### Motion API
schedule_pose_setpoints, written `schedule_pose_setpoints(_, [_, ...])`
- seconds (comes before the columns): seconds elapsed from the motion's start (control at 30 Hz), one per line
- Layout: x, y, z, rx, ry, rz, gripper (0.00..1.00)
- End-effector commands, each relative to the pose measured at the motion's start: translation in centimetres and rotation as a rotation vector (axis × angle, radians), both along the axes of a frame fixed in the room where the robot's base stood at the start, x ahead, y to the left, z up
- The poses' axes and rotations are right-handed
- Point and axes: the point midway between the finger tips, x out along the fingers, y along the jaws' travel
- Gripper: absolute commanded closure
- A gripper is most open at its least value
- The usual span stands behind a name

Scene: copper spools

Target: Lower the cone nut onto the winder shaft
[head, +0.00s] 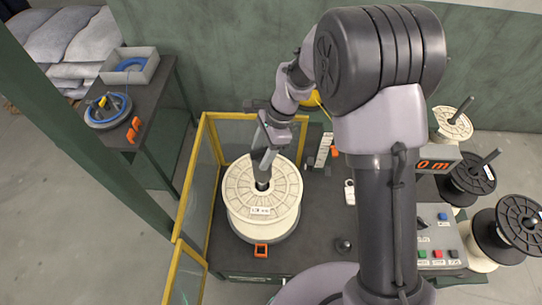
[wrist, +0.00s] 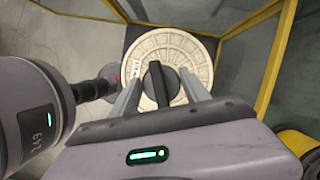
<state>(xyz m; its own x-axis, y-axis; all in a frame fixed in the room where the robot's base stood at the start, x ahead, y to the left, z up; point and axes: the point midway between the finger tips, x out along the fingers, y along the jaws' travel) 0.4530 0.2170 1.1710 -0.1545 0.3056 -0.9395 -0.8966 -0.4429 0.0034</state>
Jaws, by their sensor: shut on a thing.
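My gripper (head: 261,172) points down over the cream spool (head: 238,200), which lies flat on the dark bench inside a yellow-framed guard. The gripper is shut on a dark piece, which I take to be the cone nut (wrist: 157,83). In the wrist view the nut sits between the two grey fingers, in front of the spool's centre (wrist: 190,52). In the head view a small dark part shows below the fingertips at the spool's middle. I cannot tell whether it is the nut or the winder shaft. The shaft is not clearly visible, and any gap to the nut cannot be judged.
The yellow guard frame (head: 192,160) stands close to the spool's left and back. An orange tag (head: 261,250) is at the spool's front. A side table (head: 150,115) is at the left.

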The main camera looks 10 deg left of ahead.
Motion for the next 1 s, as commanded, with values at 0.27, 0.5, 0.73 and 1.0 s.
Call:
schedule_pose_setpoints(0.27, [0.1,0.3,-0.4,0.000,0.001,-0.010,1.00])
schedule_pose_setpoints(0.5, [0.1,0.3,-2.5,0.000,0.000,-0.009,1.00])
schedule_pose_setpoints(0.73, [0.1,0.3,-4.2,0.000,0.000,-0.009,1.00])
schedule_pose_setpoints(1.0, [0.1,0.3,-4.1,0.000,0.000,-0.009,1.00])
